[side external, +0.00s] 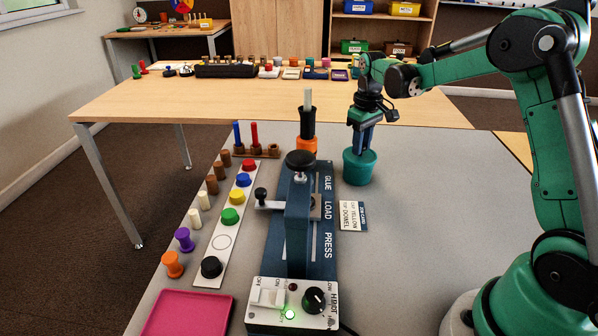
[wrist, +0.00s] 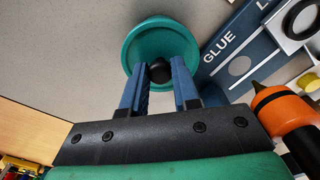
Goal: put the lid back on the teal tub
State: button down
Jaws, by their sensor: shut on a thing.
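The teal tub (side external: 359,172) stands upright on the grey table in the side view, right of the blue press. My gripper (side external: 361,148) points straight down over it, its blue fingertips at the level of the tub's rim. In the wrist view the round teal lid (wrist: 150,38) shows beneath my gripper (wrist: 160,72). My fingers are shut on its black knob (wrist: 159,71). The lid looks centred over the tub at the rim; I cannot tell whether it is fully seated. The tub's inside and most of its wall are hidden in the wrist view.
The blue press (side external: 297,230) with its control box stands to the left. An orange and black glue bottle (side external: 307,135) stands beyond it, close to the tub. A small label card (side external: 351,216) lies in front of the tub. A strip of coloured caps (side external: 224,238) lies further left.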

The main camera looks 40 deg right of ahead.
dwell(0.4)
jog(key=c, duration=0.6)
grip_release()
jog(key=shift+o, duration=0.3)
jog(key=o, duration=0.4)
jog(key=shift+o, duration=0.2)
jog(key=shift+r, duration=3.45)
